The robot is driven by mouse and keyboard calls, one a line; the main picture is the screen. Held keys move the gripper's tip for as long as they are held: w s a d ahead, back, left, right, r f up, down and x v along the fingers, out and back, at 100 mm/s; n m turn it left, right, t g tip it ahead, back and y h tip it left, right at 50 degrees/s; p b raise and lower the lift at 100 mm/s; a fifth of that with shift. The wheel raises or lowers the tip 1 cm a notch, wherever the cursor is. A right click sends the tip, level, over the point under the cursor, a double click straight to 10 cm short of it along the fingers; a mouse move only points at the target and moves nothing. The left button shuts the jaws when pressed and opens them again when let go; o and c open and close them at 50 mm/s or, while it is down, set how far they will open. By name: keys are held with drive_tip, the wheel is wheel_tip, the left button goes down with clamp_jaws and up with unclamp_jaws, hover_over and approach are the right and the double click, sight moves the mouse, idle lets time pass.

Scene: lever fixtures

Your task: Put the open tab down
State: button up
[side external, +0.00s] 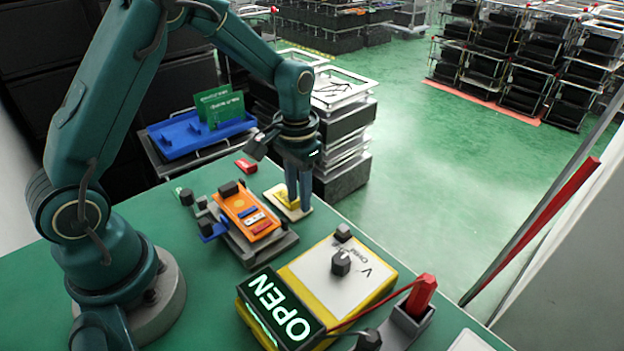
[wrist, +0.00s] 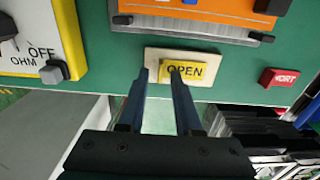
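The open tab is a yellow piece lettered OPEN (wrist: 190,72) on a cream base plate (wrist: 152,54) at the edge of the green table. In the side view the yellow tab (side external: 284,199) is partly behind my fingers. My gripper (side external: 298,205) points down over the plate, its two dark blue fingers a little apart. In the wrist view my gripper (wrist: 161,72) has one fingertip left of the tab and the other overlapping its left part. I see nothing clamped between them. Whether the fingertips touch the tab is unclear, and so is its exact tilt.
An orange device (side external: 246,211) sits on a grey fixture beside the plate. A yellow-and-white meter box (side external: 352,273) with a knob and a lit OPEN sign (side external: 279,311) stand nearer the camera. A small red block (wrist: 279,78) lies right of the tab. Beyond the table edge are stacked trays.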

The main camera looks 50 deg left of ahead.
drive_tip(key=shift+r, duration=0.1)
wheel_tip(320, 180, up, 12)
drive_tip(key=s+d+r+t, duration=0.1)
drive_tip(key=s+d+t, duration=0.1)
drive_tip(key=s, duration=0.5)
drive_tip(key=s+d+r+t, duration=0.1)
drive_tip(key=s+t, duration=0.2)
drive_tip(key=s, duration=0.5)
drive_tip(key=shift+d+r+t, duration=0.15)
drive_tip(key=shift+d+t, duration=0.15)
drive_tip(key=shift+d, duration=0.1)
idle(0.6)
